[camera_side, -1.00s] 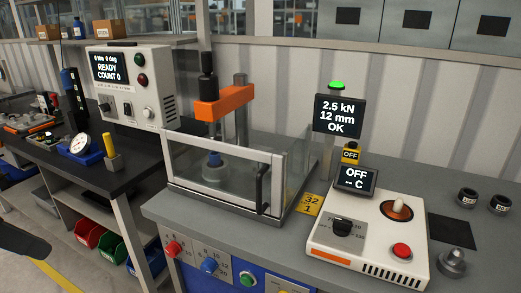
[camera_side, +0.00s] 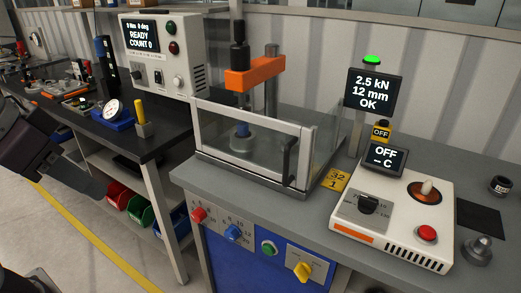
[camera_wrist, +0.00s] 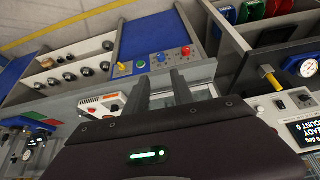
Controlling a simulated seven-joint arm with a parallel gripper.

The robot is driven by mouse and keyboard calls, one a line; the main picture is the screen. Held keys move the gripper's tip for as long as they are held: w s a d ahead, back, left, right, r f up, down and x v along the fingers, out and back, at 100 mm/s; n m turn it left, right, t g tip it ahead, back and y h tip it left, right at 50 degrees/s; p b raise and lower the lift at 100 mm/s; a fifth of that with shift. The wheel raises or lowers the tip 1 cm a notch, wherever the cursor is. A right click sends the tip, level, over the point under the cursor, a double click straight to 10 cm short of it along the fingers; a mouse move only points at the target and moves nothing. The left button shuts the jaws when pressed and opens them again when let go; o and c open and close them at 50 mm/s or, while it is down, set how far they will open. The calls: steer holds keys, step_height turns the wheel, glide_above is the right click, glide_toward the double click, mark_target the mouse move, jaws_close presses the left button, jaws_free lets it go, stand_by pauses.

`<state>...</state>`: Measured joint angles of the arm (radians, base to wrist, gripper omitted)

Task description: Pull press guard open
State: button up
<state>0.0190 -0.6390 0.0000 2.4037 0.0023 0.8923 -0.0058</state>
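The press guard (camera_side: 250,128) is a clear box with a pale metal front frame around the press on the grey bench. Its front panel is closed across the press. A black upright handle (camera_side: 290,161) is at the right end of the front panel. My gripper (camera_wrist: 162,80) shows in the wrist view with two grey fingers apart and nothing seen between them. A dark part of my arm (camera_side: 40,140) is at the left edge of the side view, well away from the handle. I cannot make out the guard clearly in the wrist view.
A white control box (camera_side: 395,222) with a red button stands right of the guard. The display (camera_side: 371,91) reads 2.5 kN, 12 mm, OK. Knobs line the blue bench front, including a yellow one (camera_side: 303,270). A black bench (camera_side: 140,148) with a gauge stands left. The floor before the benches is clear.

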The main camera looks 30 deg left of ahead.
steer(key=shift+o, duration=0.2)
steer(key=w+d+r, duration=0.1)
steer(key=w, duration=0.5)
steer(key=w+d+r, duration=0.1)
steer(key=w, duration=0.6)
steer(key=shift+d+r+m+g, duration=0.3)
steer(key=shift+d+r+m, duration=0.05)
steer(key=shift+m, duration=0.05)
steer(key=m, duration=0.1)
glide_toward(284, 164)
steer(key=a+f, duration=0.2)
steer(key=shift+g+h, duration=0.3)
steer(key=shift+h, duration=0.1)
steer(key=x, duration=0.3)
steer(key=d+x, duration=0.1)
steer(key=x, duration=0.2)
steer(key=w+x, duration=0.1)
steer(key=x, duration=0.1)
steer(key=shift+w+d+f, duration=0.1)
steer(key=shift+w+d, duration=0.15)
steer(key=shift+d, duration=0.1)
steer(key=shift+w+f, duration=0.2)
steer(key=shift+f, duration=0.2)
jaws_close()
